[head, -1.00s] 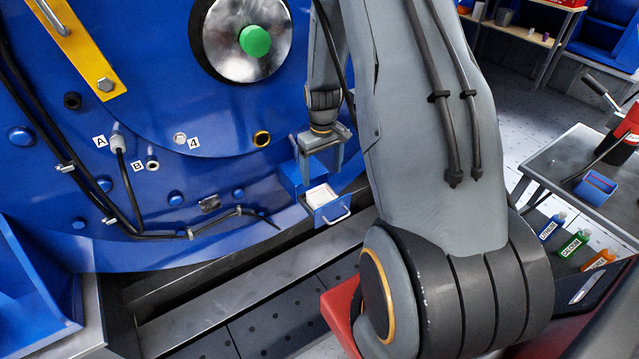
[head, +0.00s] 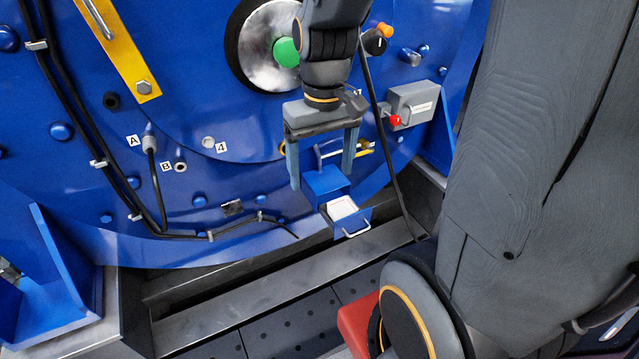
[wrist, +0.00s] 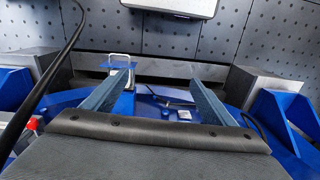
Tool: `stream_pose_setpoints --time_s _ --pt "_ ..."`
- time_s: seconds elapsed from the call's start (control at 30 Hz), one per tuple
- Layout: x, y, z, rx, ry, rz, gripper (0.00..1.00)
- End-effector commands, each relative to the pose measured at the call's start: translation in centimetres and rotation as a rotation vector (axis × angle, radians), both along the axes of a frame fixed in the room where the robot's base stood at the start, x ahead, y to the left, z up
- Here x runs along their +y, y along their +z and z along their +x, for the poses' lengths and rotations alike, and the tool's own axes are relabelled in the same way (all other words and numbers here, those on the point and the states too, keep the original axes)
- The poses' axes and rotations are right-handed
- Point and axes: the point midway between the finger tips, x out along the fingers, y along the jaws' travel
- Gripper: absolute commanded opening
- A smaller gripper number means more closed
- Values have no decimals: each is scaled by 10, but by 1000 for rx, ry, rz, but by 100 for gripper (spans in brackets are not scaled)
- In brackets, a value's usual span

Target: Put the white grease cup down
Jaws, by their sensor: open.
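My gripper (head: 321,181) is open, its two fingers spread and pointing down, with nothing visible between them. It also shows in the wrist view (wrist: 163,72). Below it and slightly right in the head view is a small blue drawer (head: 352,225), pulled open, with a light handle. The drawer also shows in the wrist view (wrist: 121,68), near one fingertip. A white, flat-looking patch (head: 342,208) shows inside the drawer. I cannot tell whether it is the white grease cup or the drawer's lining. No white cup is clearly visible elsewhere.
The big blue motor housing (head: 230,180) stands close behind the gripper. A green knob (head: 287,52), a grey box with a red knob (head: 412,103) and black cables are on it. A metal ledge (head: 260,292) runs below the drawer. A blue bracket (head: 45,290) stands at left.

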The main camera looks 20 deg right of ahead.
Motion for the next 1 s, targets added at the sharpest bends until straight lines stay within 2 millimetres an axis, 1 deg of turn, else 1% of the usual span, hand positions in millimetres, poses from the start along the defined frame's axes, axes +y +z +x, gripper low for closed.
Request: stream_pose_setpoints --time_s 0.03,0.1,0.2,0.27,0.3,0.4,0.63,0.73,0.87,1.0 --pt "8 9 -15 -6 2 1 79" --pt "16 16 -33 -5 -2 3 79" --pt "24 22 -52 -4 -7 5 79" --pt "34 24 -60 -2 -9 6 79" --pt "36 25 -63 -1 -10 6 79" --pt "38 25 -67 0 -12 7 79" --pt "37 25 -67 0 -12 7 79" --pt "37 28 -68 1 -12 6 79" --pt "36 41 -70 3 -10 3 79" --pt "35 60 -74 7 -6 -2 79"
